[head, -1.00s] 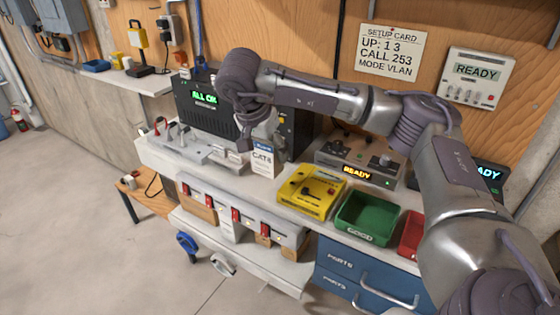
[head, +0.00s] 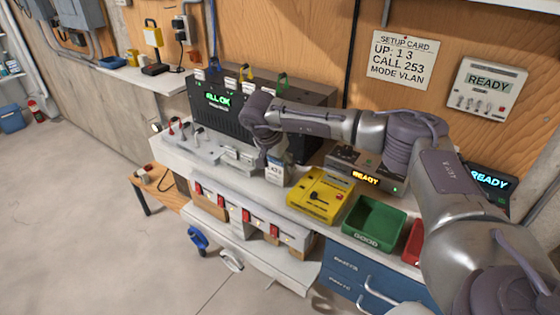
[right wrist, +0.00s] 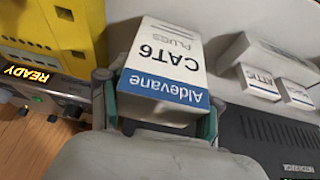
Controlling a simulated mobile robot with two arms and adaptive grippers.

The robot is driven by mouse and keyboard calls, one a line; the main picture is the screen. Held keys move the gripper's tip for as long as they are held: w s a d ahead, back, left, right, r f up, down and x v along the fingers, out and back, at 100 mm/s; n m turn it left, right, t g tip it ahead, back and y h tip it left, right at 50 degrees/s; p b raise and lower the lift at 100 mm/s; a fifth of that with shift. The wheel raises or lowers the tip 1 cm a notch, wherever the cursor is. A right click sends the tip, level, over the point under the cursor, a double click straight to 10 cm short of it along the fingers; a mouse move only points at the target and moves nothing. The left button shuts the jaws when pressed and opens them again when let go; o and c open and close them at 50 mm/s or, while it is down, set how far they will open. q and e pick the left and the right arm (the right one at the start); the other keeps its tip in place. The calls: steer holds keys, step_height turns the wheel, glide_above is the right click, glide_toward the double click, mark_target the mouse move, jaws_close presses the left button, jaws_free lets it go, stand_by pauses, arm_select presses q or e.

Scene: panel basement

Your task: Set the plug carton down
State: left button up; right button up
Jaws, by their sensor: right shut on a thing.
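The plug carton, a small white box with a blue band and "CAT6 PLUGS" lettering, is at the bench (head: 300,213) between the black rack unit and the yellow tester in the head view (head: 278,173). It fills the middle of the right wrist view (right wrist: 166,65). My right gripper (head: 274,156) is shut on the carton from above, with a finger on each side of it in the right wrist view (right wrist: 158,112). The carton looks upright, its base at or just above the bench top; I cannot tell if it touches. My left gripper is not in view.
A yellow tester (head: 319,196) is just right of the carton, then a green GOOD bin (head: 374,219) and a red bin (head: 413,243). A grey plug fixture (head: 205,150) is at left.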

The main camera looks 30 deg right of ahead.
steer(key=shift+f, duration=0.1)
steer(key=o, duration=1.2)
steer(key=shift+r, duration=0.3)
steer(key=shift+b+v, duration=1.45)
steer(key=shift+v, duration=4.5)
steer(key=shift+s+a+f, duration=0.15)
steer(key=shift+a+f, duration=0.05)
